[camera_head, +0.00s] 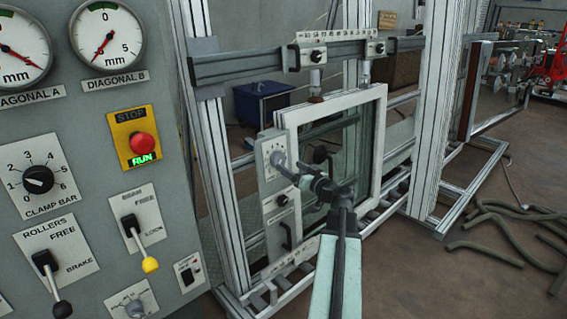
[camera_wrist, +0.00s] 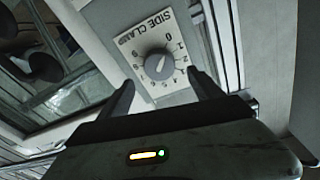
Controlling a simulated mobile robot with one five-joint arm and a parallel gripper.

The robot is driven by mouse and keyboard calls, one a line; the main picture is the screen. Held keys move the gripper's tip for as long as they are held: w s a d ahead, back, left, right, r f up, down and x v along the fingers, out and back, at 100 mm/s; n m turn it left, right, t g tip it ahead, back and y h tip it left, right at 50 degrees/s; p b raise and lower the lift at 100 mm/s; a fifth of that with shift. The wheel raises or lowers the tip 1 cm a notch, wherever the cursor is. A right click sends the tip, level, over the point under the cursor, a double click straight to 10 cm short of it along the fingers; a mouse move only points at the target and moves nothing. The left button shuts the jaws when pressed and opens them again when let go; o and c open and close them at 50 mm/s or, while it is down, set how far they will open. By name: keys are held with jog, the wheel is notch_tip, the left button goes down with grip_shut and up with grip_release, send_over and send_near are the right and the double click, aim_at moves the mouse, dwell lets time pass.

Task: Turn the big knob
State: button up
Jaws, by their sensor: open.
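A round grey knob (camera_wrist: 158,64) sits on a white plate labelled SIDE CLAMP (camera_wrist: 150,34), with a numbered scale around it. In the wrist view, my gripper (camera_wrist: 160,80) is open, with one dark finger on each side of the plate's lower part. The knob shows between and just beyond the fingertips, and I see no grip on it. In the head view, my gripper (camera_head: 286,164) reaches left to the upper part of the white plate (camera_head: 270,148) on the window frame and partly covers it. Whether the fingers touch the plate is unclear.
A smaller black knob (camera_head: 282,200) and a black handle (camera_head: 286,236) lie below on the same upright. The left panel holds a black CLAMP BAR knob (camera_head: 38,180), a red button (camera_head: 142,144) and levers. Aluminium posts (camera_head: 432,110) stand right; hoses (camera_head: 500,235) lie on the floor.

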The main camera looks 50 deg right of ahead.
aim_at(280, 160)
jog(key=w, duration=0.3)
jog(key=w+d, duration=0.1)
jog(key=w, duration=0.1)
jog(key=shift+w, duration=0.2)
jog(key=shift+s, duration=0.1)
jog(key=c, duration=1.4)
jog(key=shift+o, duration=0.2)
jog(key=shift+a, duration=0.1)
